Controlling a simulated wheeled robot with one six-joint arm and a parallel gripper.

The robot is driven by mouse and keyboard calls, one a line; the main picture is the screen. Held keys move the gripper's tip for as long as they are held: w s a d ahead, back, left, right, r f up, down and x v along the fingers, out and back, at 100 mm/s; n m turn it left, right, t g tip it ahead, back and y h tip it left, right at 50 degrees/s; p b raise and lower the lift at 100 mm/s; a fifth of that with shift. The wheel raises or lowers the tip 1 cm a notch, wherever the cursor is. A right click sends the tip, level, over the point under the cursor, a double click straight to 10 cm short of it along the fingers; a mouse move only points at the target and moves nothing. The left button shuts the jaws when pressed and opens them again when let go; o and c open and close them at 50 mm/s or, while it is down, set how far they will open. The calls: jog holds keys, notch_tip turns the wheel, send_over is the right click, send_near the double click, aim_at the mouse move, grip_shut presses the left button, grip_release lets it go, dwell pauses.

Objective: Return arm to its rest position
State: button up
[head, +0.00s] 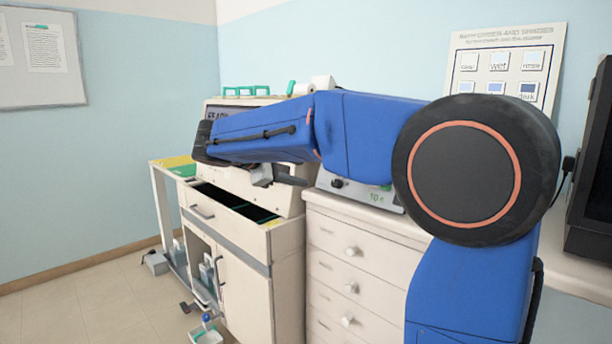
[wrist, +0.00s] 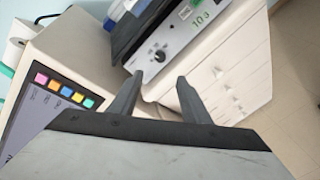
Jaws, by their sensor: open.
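My blue arm (head: 370,135) is stretched out leftward across the head view, in front of the staining machine and over the edge of the drawer cabinet. My gripper (wrist: 160,76) shows in the wrist view with its two dark fingers apart and nothing between them. In the head view the arm's end is small and partly hidden, so the fingers are hard to make out there. In the wrist view the fingers point toward a device with a dial and a green number (wrist: 185,38), with a visible gap below it.
A cream machine (head: 245,180) with a screen stands behind my arm; its coloured buttons (wrist: 65,90) show in the wrist view. A white drawer cabinet (head: 350,265) stands to its right. A dark monitor (head: 592,170) is at far right. Floor at left (head: 90,300) is clear.

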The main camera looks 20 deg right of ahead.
jog(key=shift+s+a+r, duration=0.15)
jog(key=shift+a, duration=0.2)
dwell(0.3)
jog(key=s+d+f+m+g+y, duration=0.1)
jog(key=s+d+f+m+y, duration=0.15)
jog(key=s+f, duration=0.5)
jog(key=s+d+f+m+y, duration=0.15)
jog(key=s+f+y, duration=0.3)
jog(key=s, duration=0.65)
jog(key=s+a+f+m+y, duration=0.2)
jog(key=s+a+f+m, duration=0.1)
jog(key=s+f, duration=0.4)
jog(key=s+a+f+m+t+y, duration=0.1)
jog(key=s+a+f+m+y, duration=0.2)
jog(key=s+f, duration=0.4)
jog(key=shift+s+a+f+m+t, duration=0.35)
jog(key=shift+s+a+m, duration=0.25)
jog(key=shift+s, duration=0.6)
